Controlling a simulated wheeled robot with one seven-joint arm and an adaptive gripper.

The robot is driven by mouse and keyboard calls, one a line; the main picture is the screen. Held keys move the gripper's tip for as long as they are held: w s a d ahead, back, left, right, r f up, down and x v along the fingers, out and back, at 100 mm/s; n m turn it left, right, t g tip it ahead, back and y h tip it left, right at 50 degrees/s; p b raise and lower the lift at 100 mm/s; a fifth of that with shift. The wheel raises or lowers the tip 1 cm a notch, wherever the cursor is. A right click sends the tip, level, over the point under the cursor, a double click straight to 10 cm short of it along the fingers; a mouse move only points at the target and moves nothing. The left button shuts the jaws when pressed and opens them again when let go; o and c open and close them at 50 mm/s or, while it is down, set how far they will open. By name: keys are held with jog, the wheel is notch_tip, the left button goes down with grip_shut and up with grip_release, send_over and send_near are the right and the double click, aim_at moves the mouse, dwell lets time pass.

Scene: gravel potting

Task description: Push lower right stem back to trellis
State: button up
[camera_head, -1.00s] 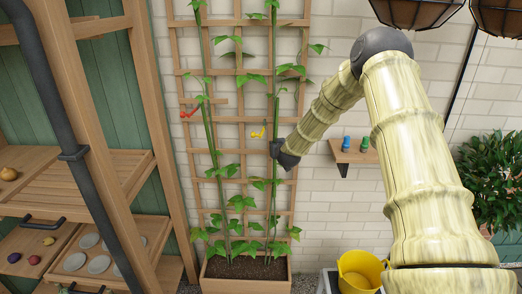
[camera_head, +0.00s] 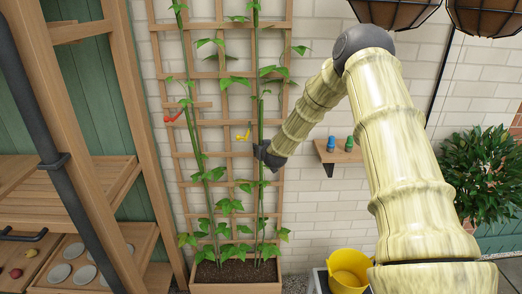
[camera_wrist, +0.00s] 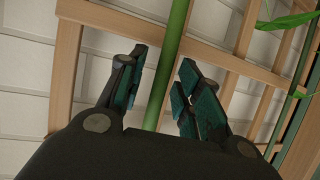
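The wooden trellis (camera_head: 280,195) stands against the brick wall, and its slats also show in the wrist view (camera_wrist: 68,60). The right green stem (camera_head: 256,95) rises in front of it from the planter. My gripper (camera_head: 258,152) is at the lower half of this stem. In the wrist view my gripper (camera_wrist: 160,65) has its two fingers apart, with the stem (camera_wrist: 172,50) passing between them. A gap shows on each side of the stem. Trellis slats lie behind the stem; I cannot tell whether it touches them.
The left stem (camera_head: 192,115) climbs beside it, with a red clip (camera_head: 172,118) near it. A yellow clip (camera_head: 243,135) is just left of the right stem. A wooden planter (camera_head: 235,287) is below. A small shelf (camera_head: 338,154) and yellow bucket (camera_head: 349,268) are to the right.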

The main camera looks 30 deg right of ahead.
jog(key=v, duration=1.1)
jog(key=shift+d, duration=0.1)
jog(key=s+a+f+n+g+y+b, duration=0.1)
jog(key=s+a+f+g, duration=0.1)
jog(key=s+a+f, duration=0.65)
jog(key=s+a+f+g+y+b, duration=0.15)
jog(key=s+a+f, duration=0.35)
jog(key=f, duration=0.6)
jog(key=s+a+f+n+g+y+b, duration=0.1)
jog(key=s+a+f+g, duration=0.3)
jog(key=s+f, duration=0.5)
jog(key=s+a+f+g, duration=0.1)
jog(key=s+a+f, duration=0.2)
jog(key=s, duration=0.7)
jog(key=s+a+f+n+g+b, duration=0.1)
jog(key=s+a+f, duration=0.3)
jog(key=s, duration=0.6)
jog(key=s+a+f+g+b, duration=0.1)
jog(key=s+a+f+g, duration=0.2)
jog(key=s+f, duration=0.3)
jog(key=s+a+y, duration=0.1)
jog(key=s, duration=0.4)
jog(key=shift+f, duration=0.15)
jog(key=shift+s+d, duration=0.1)
jog(key=shift+s, duration=0.05)
